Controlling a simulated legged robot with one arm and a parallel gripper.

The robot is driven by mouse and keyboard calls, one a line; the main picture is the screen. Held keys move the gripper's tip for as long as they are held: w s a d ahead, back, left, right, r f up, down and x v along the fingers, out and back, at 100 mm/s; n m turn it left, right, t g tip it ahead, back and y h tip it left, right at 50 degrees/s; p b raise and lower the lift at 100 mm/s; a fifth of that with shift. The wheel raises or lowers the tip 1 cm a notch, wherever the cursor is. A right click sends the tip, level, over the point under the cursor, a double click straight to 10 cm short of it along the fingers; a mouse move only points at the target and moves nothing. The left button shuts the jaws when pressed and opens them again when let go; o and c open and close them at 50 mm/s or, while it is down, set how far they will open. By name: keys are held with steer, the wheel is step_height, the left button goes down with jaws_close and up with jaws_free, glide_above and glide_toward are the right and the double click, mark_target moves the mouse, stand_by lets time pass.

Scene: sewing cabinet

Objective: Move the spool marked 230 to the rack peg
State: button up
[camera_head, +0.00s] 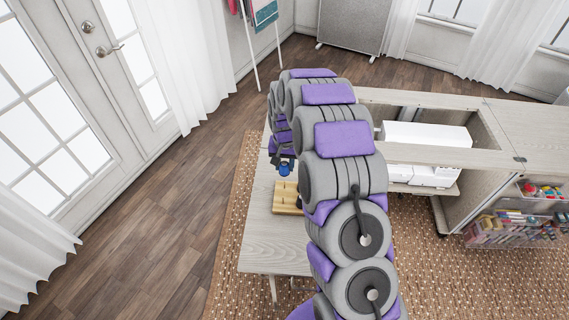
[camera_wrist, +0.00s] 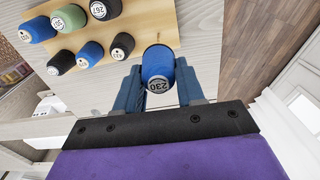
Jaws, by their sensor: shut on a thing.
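The blue spool marked 230 (camera_wrist: 157,65) is between the two fingers of my gripper (camera_wrist: 158,74) in the wrist view, its labelled end facing the camera. My gripper is shut on it. The pale wooden rack (camera_wrist: 160,28) lies beyond the spool in the picture, and the spool overlaps its end. Whether the spool touches the rack cannot be told. In the head view, a blue spool (camera_head: 285,169) shows below my gripper, beside the wooden rack (camera_head: 289,196). My arm hides much of this area.
Several other spools stand on the rack in the wrist view, including a black one marked 267 (camera_wrist: 104,9), a green one (camera_wrist: 68,18) and another black one (camera_wrist: 122,46). The cabinet table (camera_head: 262,222) has bare surface around the rack. A white sewing machine (camera_head: 425,135) sits right.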

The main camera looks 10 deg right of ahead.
step_height(320, 180, down, 4)
steer(key=shift+r+b, duration=0.2)
steer(key=shift+b, duration=0.45)
steer(key=shift+r, duration=0.2)
steer(key=shift+r+p, duration=0.1)
steer(key=shift+p, duration=0.25)
steer(key=shift+s+f, duration=0.1)
steer(key=shift+f, duration=0.2)
steer(key=shift+f, duration=0.6)
steer(key=shift+f+p, duration=0.35)
steer(key=shift+f, duration=1.1)
stand_by(0.3)
steer(key=o, duration=1.1)
